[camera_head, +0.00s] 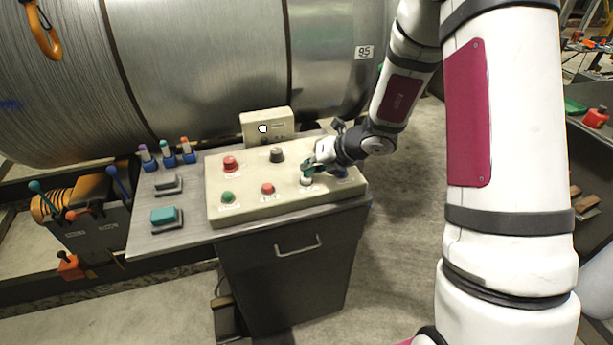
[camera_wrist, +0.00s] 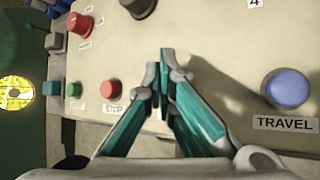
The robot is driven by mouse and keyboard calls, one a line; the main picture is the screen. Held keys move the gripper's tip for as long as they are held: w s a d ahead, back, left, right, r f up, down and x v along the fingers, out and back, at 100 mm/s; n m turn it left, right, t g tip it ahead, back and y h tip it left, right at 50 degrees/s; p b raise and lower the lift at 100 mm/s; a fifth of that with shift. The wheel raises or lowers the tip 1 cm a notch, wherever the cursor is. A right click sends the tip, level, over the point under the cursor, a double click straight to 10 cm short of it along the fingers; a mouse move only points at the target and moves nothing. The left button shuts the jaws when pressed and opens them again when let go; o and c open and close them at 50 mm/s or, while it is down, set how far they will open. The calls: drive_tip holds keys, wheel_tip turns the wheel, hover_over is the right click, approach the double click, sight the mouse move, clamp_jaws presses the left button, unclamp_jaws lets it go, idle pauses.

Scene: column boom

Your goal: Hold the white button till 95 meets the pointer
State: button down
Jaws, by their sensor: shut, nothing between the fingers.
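The white button (camera_head: 306,181) sits in the front row of the beige control panel (camera_head: 245,212), right of a red button. My gripper (camera_head: 308,168) is right at the white button, fingers together and empty; I cannot tell whether it touches. In the wrist view the shut teal fingers (camera_wrist: 164,75) reach over the panel, and the white button is mostly or wholly hidden by them. A white tag reading 95 (camera_head: 364,52) is on the right part of the large metal drum (camera_head: 200,60). I cannot make out a pointer.
Around the white button are a red STOP button (camera_wrist: 111,90), a green button (camera_head: 228,197), a red mushroom button (camera_head: 230,163), a black knob (camera_head: 276,155) and a blue TRAVEL button (camera_wrist: 287,88). A small box (camera_head: 268,125) stands behind the panel.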

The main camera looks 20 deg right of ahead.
drive_tip(key=shift+r+p, duration=0.35)
drive_tip(key=shift+r, duration=0.25)
drive_tip(key=shift+r+p, duration=1.9)
drive_tip(key=shift+r, duration=0.6)
drive_tip(key=shift+r, duration=0.1)
drive_tip(key=s+a+r+n+g, duration=0.1)
drive_tip(key=s+a+r+n, duration=0.3)
drive_tip(key=s+r+n, duration=0.5)
drive_tip(key=s+a+r+n+g, duration=0.1)
drive_tip(key=s+a+r+n, duration=0.3)
drive_tip(key=s+r+n, duration=0.45)
drive_tip(key=s+d+r+n+h, duration=0.2)
drive_tip(key=s+d+n, duration=0.1)
drive_tip(key=s+n, duration=0.6)
drive_tip(key=s+d+r+n+h, duration=0.3)
drive_tip(key=s+d+n, duration=0.1)
drive_tip(key=s+n, duration=0.5)
drive_tip(key=shift+d+n, duration=0.15)
drive_tip(key=shift+n, duration=1)
